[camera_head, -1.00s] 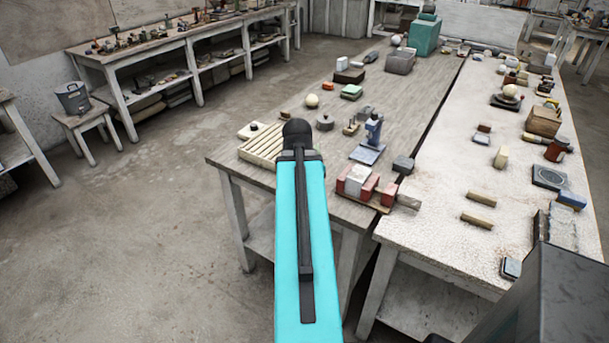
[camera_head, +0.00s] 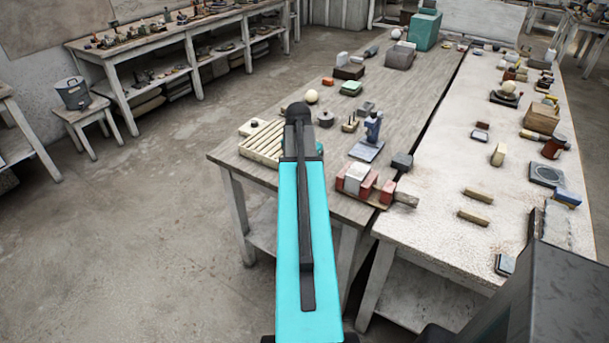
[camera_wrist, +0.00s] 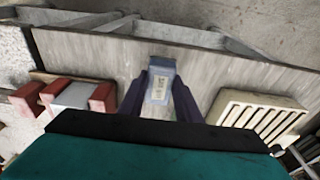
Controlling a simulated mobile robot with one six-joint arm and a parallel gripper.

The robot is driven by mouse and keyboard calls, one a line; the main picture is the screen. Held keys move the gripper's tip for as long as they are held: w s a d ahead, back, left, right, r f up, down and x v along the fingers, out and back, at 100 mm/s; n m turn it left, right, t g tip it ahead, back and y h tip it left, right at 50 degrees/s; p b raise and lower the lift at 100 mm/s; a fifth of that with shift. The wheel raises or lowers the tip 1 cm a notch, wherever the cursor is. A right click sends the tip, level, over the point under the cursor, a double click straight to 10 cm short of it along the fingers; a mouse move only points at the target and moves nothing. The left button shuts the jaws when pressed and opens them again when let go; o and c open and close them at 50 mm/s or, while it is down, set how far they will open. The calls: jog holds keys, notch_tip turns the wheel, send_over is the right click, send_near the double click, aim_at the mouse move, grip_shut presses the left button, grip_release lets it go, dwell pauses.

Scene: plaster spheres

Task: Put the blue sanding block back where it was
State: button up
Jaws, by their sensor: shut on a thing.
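In the wrist view a blue-grey block with a pale label, which looks like the blue sanding block (camera_wrist: 161,68), sits between the two dark fingers of my gripper (camera_wrist: 160,90). My gripper is shut on it, above the grey wooden bench (camera_wrist: 205,75). I cannot tell whether the block touches the bench top. In the head view my arm hides the gripper and the held block.
A cream slatted rack (camera_wrist: 262,112) lies right of the gripper in the wrist view. Red and grey blocks on a board (camera_wrist: 75,95) lie to its left. A blue stand (camera_head: 371,130) and a grey round pot (camera_head: 325,119) stand farther back on the bench.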

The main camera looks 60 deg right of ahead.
jog(key=shift+w+d+f+p, duration=0.15)
jog(key=shift+w+d, duration=0.2)
jog(key=shift+d, duration=0.25)
jog(key=shift+w+d+r+p, duration=0.15)
jog(key=shift+w+d, duration=0.2)
jog(key=shift+d, duration=0.2)
jog(key=shift+f, duration=0.15)
jog(key=shift+f+p, duration=0.8)
jog(key=shift+f, duration=0.95)
jog(key=shift+f, duration=0.1)
jog(key=o, duration=1.1)
jog(key=shift+a+r+b, duration=0.3)
jog(key=shift+r+b, duration=0.15)
jog(key=shift+r, duration=1.55)
jog(key=shift+a+r+b, duration=0.35)
jog(key=shift+r+b, duration=0.15)
jog(key=shift+r, duration=1.55)
jog(key=shift+a+r+b, duration=0.3)
jog(key=shift+r+b, duration=0.15)
jog(key=shift+r, duration=1.55)
